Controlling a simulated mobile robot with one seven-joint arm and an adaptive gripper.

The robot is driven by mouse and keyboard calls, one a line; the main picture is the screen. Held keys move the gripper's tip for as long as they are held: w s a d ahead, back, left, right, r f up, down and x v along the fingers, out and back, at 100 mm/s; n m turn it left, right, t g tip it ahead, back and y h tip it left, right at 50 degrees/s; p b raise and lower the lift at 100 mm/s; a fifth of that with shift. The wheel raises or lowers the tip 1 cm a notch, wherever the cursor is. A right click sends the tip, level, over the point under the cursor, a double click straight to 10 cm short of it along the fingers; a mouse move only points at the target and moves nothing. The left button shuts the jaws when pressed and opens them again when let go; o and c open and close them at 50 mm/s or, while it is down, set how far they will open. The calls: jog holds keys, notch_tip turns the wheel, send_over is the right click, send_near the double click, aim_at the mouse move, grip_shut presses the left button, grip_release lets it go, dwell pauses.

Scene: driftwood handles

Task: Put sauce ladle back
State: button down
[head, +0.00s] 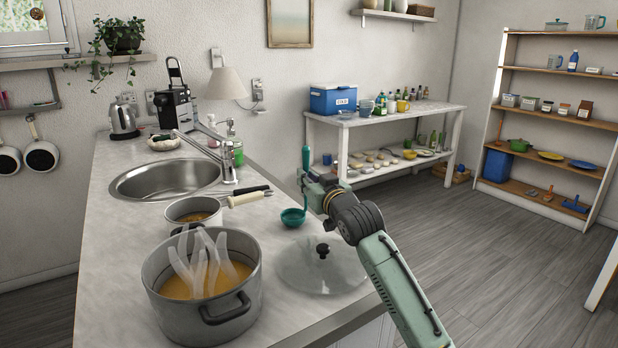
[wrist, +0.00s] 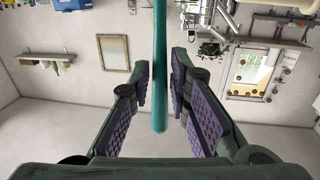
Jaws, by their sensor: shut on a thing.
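The teal sauce ladle (head: 306,158) is upright in my gripper (head: 312,182), with its bowl (head: 293,217) hanging down over the counter right of the small saucepan. I cannot tell whether the bowl touches the counter. In the wrist view the ladle's handle (wrist: 160,70) runs between the purple-padded fingers of my gripper (wrist: 160,88). The small saucepan (head: 183,207) holds brown sauce and stands behind the large pot. The large steaming pot (head: 205,320) holds orange-brown soup.
A glass lid (head: 322,272) with a black knob lies on the counter in front of the ladle. The sink (head: 165,180) and faucet are behind the saucepan. A kettle (head: 123,120) and coffee machine stand at the far end. Floor is clear to the right.

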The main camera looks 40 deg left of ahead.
jog(key=shift+f, duration=0.1)
jog(key=shift+f, duration=0.15)
jog(key=c, duration=1.5)
grip_release()
